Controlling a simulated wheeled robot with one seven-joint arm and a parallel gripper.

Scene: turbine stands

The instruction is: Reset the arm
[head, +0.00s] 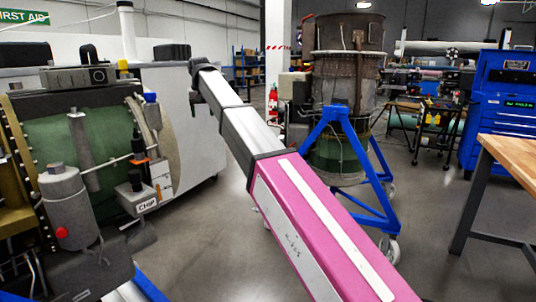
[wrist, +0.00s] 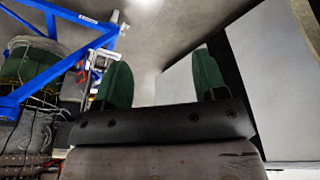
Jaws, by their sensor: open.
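My arm, with pink and grey links, reaches from the bottom right of the head view up to the left of centre. Its far end is a small dark piece near the white panel, and the fingers cannot be made out there. In the wrist view my gripper (wrist: 161,82) shows two dark green fingers set well apart.
A turbine (head: 348,90) stands on a wheeled blue stand (head: 335,125) behind my arm. A machine with a green drum (head: 90,150) and a white panel (head: 190,125) are at left. A blue tool cabinet (head: 500,105) and a wooden table (head: 515,155) are at right. Open floor lies between.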

